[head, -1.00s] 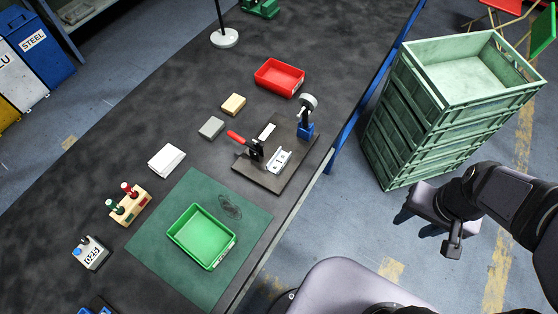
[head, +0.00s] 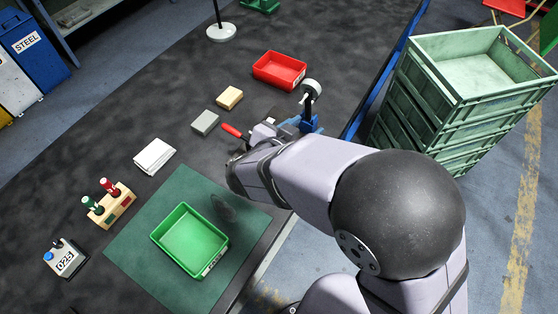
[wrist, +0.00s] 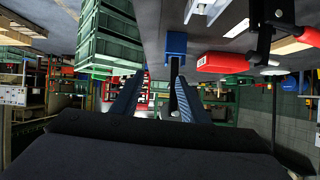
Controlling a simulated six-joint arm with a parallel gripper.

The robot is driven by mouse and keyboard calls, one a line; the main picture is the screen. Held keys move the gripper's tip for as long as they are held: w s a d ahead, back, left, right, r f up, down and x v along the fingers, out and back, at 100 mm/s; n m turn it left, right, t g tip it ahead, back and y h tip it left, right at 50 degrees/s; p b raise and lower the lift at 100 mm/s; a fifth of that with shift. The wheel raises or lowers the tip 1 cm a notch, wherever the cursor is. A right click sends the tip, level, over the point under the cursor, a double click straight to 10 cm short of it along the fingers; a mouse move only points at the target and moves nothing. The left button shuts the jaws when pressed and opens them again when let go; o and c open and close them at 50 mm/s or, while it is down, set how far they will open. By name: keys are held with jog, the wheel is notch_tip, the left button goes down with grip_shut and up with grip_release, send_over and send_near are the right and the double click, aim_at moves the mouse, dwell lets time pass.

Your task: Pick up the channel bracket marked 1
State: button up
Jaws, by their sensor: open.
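The channel bracket sat on the dark fixture plate in the earlier head view; my arm now covers that spot. In the wrist view a pale metal piece (wrist: 194,9) shows at the top edge, and I cannot tell if it is the bracket. No mark 1 is readable. In the head view my wrist is over the fixture and mostly hides the gripper. The fixture's blue post (head: 309,124) and red clamp handle (head: 231,130) show beside my arm.
A red tray (head: 279,70), tan block (head: 229,98), grey block (head: 205,122) and white stack (head: 155,155) lie on the bench. A green tray (head: 189,240) sits on the green mat (head: 131,248). Green crates (head: 450,110) stand right of the bench.

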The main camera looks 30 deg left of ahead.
jog(key=shift+n, duration=0.3)
jog(key=s+a+f, duration=0.1)
jog(key=s, duration=0.3)
jog(key=s+a+f, duration=0.2)
jog(key=s, duration=0.2)
jog(key=s+a+f+b, duration=0.1)
jog(key=s+f, duration=0.1)
jog(key=s, duration=0.2)
jog(key=shift+a, duration=0.3)
jog(key=shift+w+f, duration=0.2)
jog(key=shift+w, duration=0.45)
jog(key=shift+f+x, duration=0.25)
jog(key=shift+x, duration=2.85)
jog(key=shift+s+a, duration=0.1)
jog(key=shift+s, duration=0.05)
jog(key=c, duration=0.9)
jog(key=shift+c, duration=0.2)
jog(key=shift+r, duration=0.15)
notch_tip(320, 180, up, 10)
jog(key=shift+p, duration=0.4)
